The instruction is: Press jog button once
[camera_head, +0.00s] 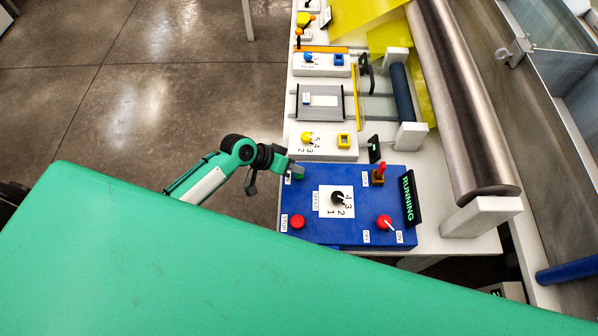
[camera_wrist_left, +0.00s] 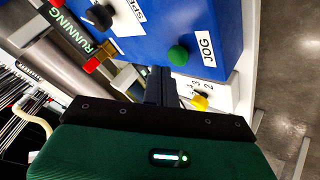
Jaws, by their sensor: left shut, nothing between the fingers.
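The green jog button (camera_wrist_left: 178,55) sits on the blue control box (camera_head: 345,238), beside a white JOG label (camera_wrist_left: 207,48). In the head view only a little green of it shows beside my left gripper (camera_head: 293,169). That gripper is shut and empty, its tip at the box's upper left corner. In the left wrist view its dark fingers (camera_wrist_left: 160,82) end close to the button. I cannot tell whether they touch it. My right gripper is not in view.
The box also carries a red stop button (camera_head: 297,222), a black speed knob (camera_head: 337,198), a red switch (camera_head: 384,222) and a red lever (camera_head: 381,168). A RUNNING sign (camera_head: 409,199) stands at its right edge. A large metal roller (camera_head: 460,110) lies beyond.

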